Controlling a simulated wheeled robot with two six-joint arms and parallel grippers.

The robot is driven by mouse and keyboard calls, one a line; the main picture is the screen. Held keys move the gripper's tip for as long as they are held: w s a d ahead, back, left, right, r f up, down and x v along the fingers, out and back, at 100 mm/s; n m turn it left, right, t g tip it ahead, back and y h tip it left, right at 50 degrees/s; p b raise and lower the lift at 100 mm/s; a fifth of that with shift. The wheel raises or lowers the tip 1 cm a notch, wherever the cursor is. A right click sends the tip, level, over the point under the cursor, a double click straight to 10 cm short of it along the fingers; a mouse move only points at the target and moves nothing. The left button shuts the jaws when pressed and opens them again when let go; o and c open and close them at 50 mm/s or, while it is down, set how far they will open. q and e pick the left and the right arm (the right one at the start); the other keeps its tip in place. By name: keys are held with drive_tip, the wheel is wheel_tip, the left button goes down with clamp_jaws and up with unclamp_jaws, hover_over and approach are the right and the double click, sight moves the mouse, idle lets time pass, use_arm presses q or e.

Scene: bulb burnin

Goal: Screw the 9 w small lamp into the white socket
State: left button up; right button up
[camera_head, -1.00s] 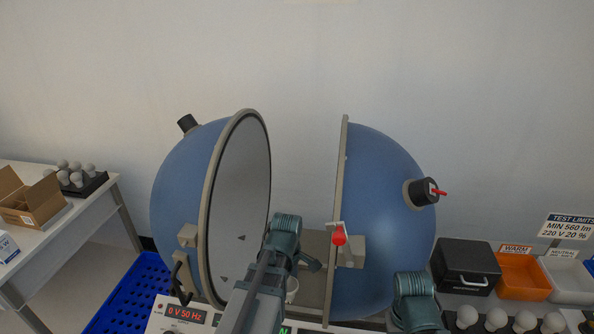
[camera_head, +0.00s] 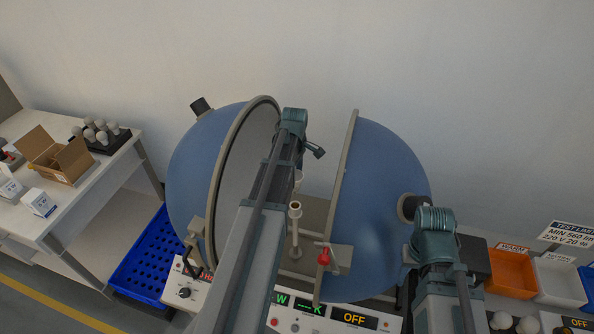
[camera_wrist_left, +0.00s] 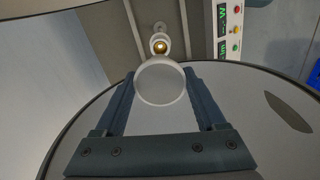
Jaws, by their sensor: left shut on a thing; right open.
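In the left wrist view my left gripper (camera_wrist_left: 160,92) is shut on a round, whitish lamp (camera_wrist_left: 160,84), seen end-on between the two fingers. No marking on it can be read. The white socket (camera_wrist_left: 159,46) shows just beyond the lamp, with a brass-coloured inside. The lamp's rim overlaps the socket's lower edge in the picture; I cannot tell whether they touch. In the head view the socket (camera_head: 295,211) stands upright on a post between the sphere halves, and my left arm hides most of its gripper. My right gripper (camera_head: 435,222) is at the right, its fingers not clearly seen.
The blue sphere halves (camera_head: 380,210) stand open on either side, with a red-knobbed latch (camera_head: 324,257) at the front. A control panel (camera_head: 340,318) reads OFF. Orange (camera_head: 512,272) and white bins stand at right. A lamp tray (camera_head: 108,143) is on the left table.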

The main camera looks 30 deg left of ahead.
sight(295, 193)
use_arm(q)
drive_tip(key=shift+f, duration=0.15)
wheel_tip(295, 193, down, 6)
drive_tip(key=b, duration=0.6)
drive_tip(key=shift+f+b, duration=1)
drive_tip(key=shift+b, duration=0.1)
idle(0.4)
drive_tip(key=shift+r, duration=0.1)
drive_tip(key=o, duration=1.3)
drive_tip(key=shift+o, duration=0.2)
wheel_tip(295, 193, up, 14)
drive_tip(key=p, duration=1.4)
